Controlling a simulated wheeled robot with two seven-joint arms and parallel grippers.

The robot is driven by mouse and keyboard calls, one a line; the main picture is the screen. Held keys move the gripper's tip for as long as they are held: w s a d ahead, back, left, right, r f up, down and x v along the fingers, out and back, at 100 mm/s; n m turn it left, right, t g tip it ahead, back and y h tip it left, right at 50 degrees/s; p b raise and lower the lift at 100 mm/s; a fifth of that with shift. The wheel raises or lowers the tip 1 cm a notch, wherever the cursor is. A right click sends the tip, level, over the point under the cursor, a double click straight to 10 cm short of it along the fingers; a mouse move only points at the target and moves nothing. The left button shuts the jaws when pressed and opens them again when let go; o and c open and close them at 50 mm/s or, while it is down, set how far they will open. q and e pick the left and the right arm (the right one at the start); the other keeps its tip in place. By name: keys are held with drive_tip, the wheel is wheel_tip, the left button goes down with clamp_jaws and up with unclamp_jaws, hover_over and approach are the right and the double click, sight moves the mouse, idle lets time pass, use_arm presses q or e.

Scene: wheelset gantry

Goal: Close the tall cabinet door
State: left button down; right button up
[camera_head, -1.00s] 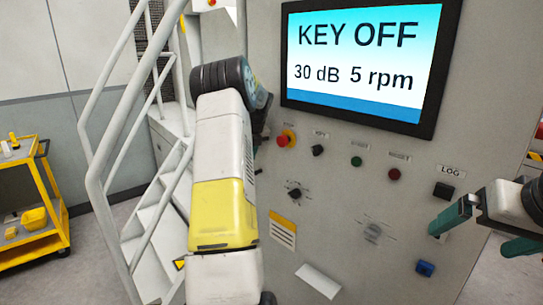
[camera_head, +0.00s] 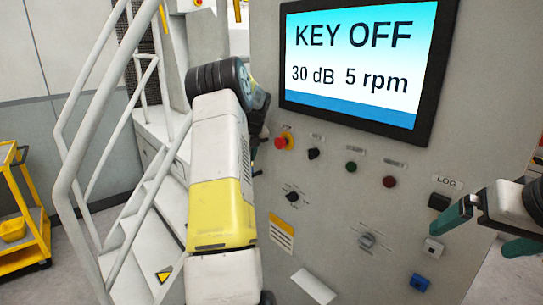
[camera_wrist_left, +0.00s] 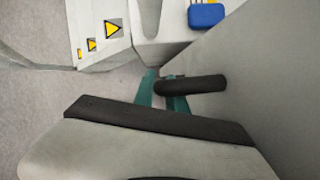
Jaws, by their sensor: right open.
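A large grey cabinet panel (camera_head: 330,215) with a screen fills the middle and right of the head view; I cannot tell whether it is the tall cabinet door. In the left wrist view, a black bar handle (camera_wrist_left: 195,85) stands beside a flat grey surface (camera_wrist_left: 265,85). The teal fingers of my left gripper (camera_wrist_left: 162,92) are at the handle's end; whether they grip it is unclear. In the head view, my left arm hides that gripper. My right gripper (camera_head: 487,228) is open and empty in front of the panel's right side.
The screen (camera_head: 362,62) reads KEY OFF. Below it are a red knob (camera_head: 284,141), several buttons and a blue switch (camera_head: 419,282). White stairs with railings (camera_head: 125,150) stand left of my left arm. A yellow cart (camera_head: 22,225) is at the far left, with floor between.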

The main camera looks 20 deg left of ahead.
use_arm(q)
drive_tip(key=c, duration=1.4)
unclamp_jaws()
drive_tip(key=shift+w+d+r, duration=0.2)
drive_tip(key=shift+w, duration=0.5)
drive_tip(key=shift+o, duration=0.2)
drive_tip(key=v, duration=0.7)
drive_tip(key=shift+s+r, duration=0.25)
drive_tip(key=shift+s, duration=0.1)
